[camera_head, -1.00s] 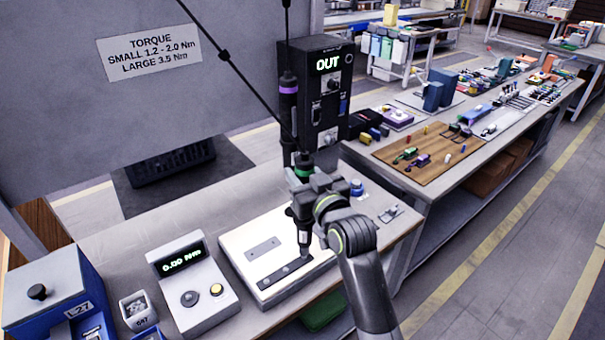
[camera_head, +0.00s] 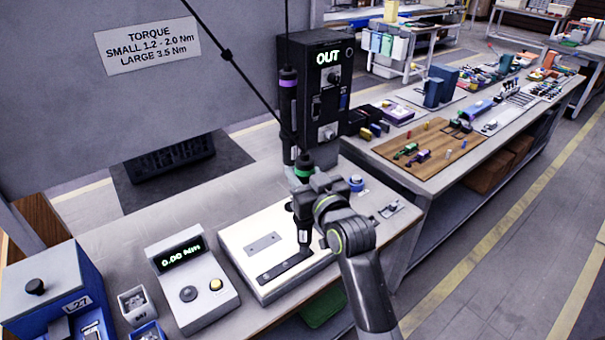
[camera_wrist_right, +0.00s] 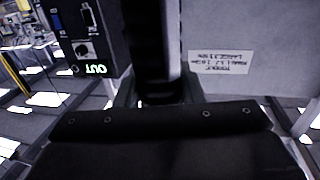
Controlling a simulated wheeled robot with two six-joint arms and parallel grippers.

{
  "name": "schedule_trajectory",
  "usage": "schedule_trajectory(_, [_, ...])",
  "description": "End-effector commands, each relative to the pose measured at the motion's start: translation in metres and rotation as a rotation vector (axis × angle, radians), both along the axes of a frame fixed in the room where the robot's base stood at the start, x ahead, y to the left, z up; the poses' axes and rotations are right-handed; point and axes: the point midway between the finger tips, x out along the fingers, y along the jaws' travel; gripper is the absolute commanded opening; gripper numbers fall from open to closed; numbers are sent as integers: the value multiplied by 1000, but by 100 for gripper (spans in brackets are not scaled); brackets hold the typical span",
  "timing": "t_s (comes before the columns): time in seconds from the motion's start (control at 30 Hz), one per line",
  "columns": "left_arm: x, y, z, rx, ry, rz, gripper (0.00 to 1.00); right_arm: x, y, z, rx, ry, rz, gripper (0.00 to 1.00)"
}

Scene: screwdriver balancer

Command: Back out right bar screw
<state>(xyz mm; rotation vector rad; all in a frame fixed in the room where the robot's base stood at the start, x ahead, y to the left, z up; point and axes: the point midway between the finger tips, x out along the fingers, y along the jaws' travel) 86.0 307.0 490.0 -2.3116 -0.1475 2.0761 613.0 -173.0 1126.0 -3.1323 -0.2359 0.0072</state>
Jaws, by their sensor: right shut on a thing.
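My right gripper (camera_head: 308,187) is shut on a hanging black screwdriver with a green band (camera_head: 304,164). The screwdriver stands about upright, its tip end over the right end of the dark bar (camera_head: 284,268) on the white plate (camera_head: 243,232). Whether the tip touches the bar screw is too small to tell. In the right wrist view the dark screwdriver body (camera_wrist_right: 158,50) rises between the fingers. The screw itself is hidden at the tip. A second screwdriver with a purple band (camera_head: 288,100) hangs behind. My left gripper is not in view.
A black control box (camera_head: 318,75) reading OUT stands behind the plate. A torque meter (camera_head: 192,282) with a green display is left of the plate. A small white bin (camera_head: 133,300) and a blue box (camera_head: 50,290) stand further left. A blue-topped button (camera_head: 356,183) sits to the right.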

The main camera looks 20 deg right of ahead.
Motion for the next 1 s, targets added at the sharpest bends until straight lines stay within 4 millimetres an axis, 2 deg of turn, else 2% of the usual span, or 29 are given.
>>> schedule_trajectory(1.0, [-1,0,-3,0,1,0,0,0,0,-6,0,2,0,0])
